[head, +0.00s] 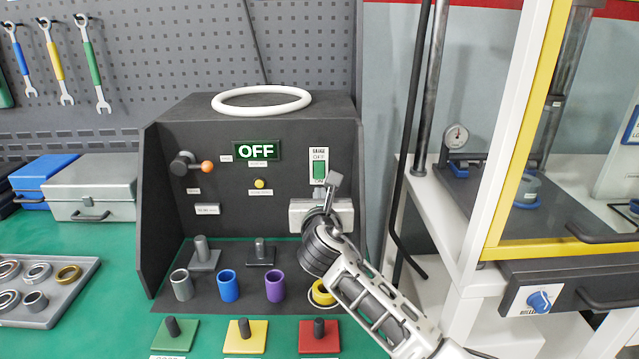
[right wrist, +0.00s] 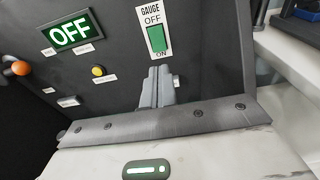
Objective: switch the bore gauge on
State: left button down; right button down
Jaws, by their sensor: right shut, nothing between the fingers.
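The bore gauge is a dark grey cabinet (head: 170,150) on the green bench. Its display (head: 257,151) reads OFF, and it also shows in the right wrist view (right wrist: 71,31). A green rocker switch (head: 319,169) on a white plate is at the right of the front panel. In the right wrist view the switch (right wrist: 157,38) has GAUGE and OFF above it and ON below it. My right gripper (head: 333,181) is shut and empty, its fingertips (right wrist: 158,72) just below the switch near the ON label. I cannot tell whether they touch the panel. My left gripper is not in view.
Several coloured cups, including a blue one (head: 228,286), stand below. A white ring (head: 262,100) lies on top. A yellow-framed white cabinet (head: 500,150) stands to the right.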

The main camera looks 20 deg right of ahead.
aim_at(319, 177)
jog(key=b+x, duration=0.1)
jog(key=x, duration=0.7)
